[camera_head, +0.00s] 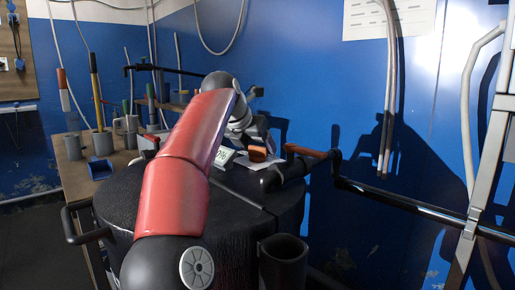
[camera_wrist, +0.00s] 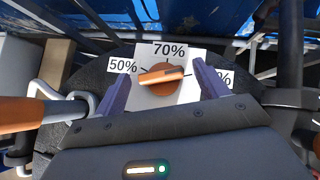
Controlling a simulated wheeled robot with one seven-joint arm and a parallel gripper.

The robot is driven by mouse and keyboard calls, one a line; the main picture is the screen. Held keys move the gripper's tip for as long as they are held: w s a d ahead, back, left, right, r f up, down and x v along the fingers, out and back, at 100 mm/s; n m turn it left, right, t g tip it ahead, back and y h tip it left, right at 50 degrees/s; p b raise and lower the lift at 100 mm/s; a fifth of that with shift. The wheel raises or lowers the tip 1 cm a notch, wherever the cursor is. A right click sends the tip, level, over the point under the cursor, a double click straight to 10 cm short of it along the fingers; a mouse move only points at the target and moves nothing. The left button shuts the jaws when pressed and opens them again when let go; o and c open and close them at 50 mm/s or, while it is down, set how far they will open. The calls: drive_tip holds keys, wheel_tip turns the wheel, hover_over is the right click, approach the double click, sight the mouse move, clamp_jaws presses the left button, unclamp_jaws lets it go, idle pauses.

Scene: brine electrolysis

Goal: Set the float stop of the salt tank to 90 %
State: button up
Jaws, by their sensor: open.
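The orange float stop knob (camera_wrist: 162,80) sits on a white plate (camera_wrist: 188,95) on top of the black salt tank (camera_head: 130,212). In the wrist view its raised bar lies nearly level, tilted slightly up to the right. The labels 50% (camera_wrist: 122,66) and 70% (camera_wrist: 169,50) are readable; a third label (camera_wrist: 226,78) at right is partly hidden by a finger, with only "%" clear. My gripper (camera_wrist: 163,72) is open, with one finger on each side of the knob and visible gaps. The knob also shows in the head view (camera_head: 258,154), just below my gripper.
An orange-handled lever (camera_head: 305,151) on a dark pipe stands right of the knob. A black bar (camera_head: 410,207) crosses at right. A blue wall is close behind. A bench with pots (camera_head: 102,141) and a blue tray (camera_head: 100,168) is at left.

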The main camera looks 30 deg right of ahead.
drive_tip(key=v, duration=0.6)
idle(0.4)
